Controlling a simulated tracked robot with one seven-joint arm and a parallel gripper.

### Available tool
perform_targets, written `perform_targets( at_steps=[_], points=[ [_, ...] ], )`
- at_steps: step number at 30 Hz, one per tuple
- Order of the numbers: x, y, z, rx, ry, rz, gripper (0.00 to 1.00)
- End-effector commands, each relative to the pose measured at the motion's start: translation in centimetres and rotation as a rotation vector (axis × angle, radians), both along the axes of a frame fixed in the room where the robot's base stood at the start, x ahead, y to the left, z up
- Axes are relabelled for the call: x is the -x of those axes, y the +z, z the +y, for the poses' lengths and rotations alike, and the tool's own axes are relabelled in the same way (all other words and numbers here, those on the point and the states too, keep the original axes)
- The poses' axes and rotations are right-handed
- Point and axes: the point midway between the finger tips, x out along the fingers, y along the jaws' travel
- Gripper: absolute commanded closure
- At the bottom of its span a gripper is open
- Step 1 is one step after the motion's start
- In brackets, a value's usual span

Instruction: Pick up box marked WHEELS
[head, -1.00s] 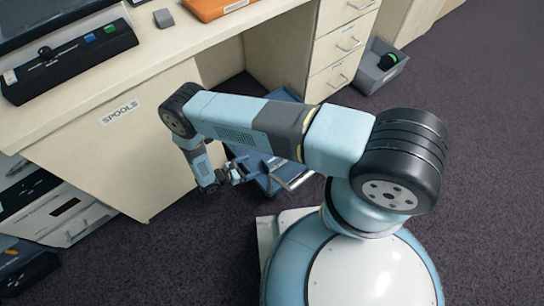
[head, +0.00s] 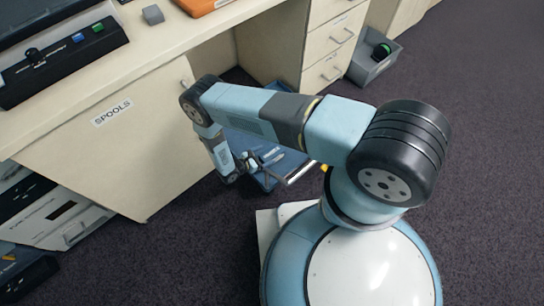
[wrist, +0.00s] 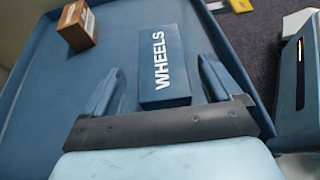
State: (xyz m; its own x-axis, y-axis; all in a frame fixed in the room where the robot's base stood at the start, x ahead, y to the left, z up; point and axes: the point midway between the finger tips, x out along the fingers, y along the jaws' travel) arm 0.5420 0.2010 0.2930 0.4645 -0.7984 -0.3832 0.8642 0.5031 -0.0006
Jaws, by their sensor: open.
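The box marked WHEELS (wrist: 163,65) is dark blue with white lettering, in the wrist view. It lies flat in a blue tray (wrist: 35,90). My gripper (wrist: 160,85) is open, with one finger on each side of the near part of the box. I cannot tell whether the fingers touch it. In the head view my gripper (head: 252,160) is low beside the desk, over the blue tray (head: 262,180), and the box cannot be made out there.
A small orange-brown box (wrist: 77,27) sits in the tray at upper left. A yellow object (wrist: 240,5) lies beyond the tray's edge. The desk panel marked SPOOLS (head: 112,114) stands left of my arm. A grey bin (head: 375,62) stands on the floor by the drawers. Open carpet lies to the right.

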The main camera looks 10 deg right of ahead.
Motion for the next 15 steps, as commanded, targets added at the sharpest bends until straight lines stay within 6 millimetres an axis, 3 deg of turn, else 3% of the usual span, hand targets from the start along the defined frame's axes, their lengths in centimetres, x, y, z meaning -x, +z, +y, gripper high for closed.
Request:
perform_targets(
  at_steps=[6, 13, 15],
  points=[
    [-1.1, -0.9, -2.2, 0.0, -0.002, 0.0, 0.08],
    [-1.2, -1.0, -2.3, 0.0, 0.0, -0.001, 0.08],
    [-1.2, -1.0, -2.3, 0.0, 0.0, -0.001, 0.15]
  ],
)
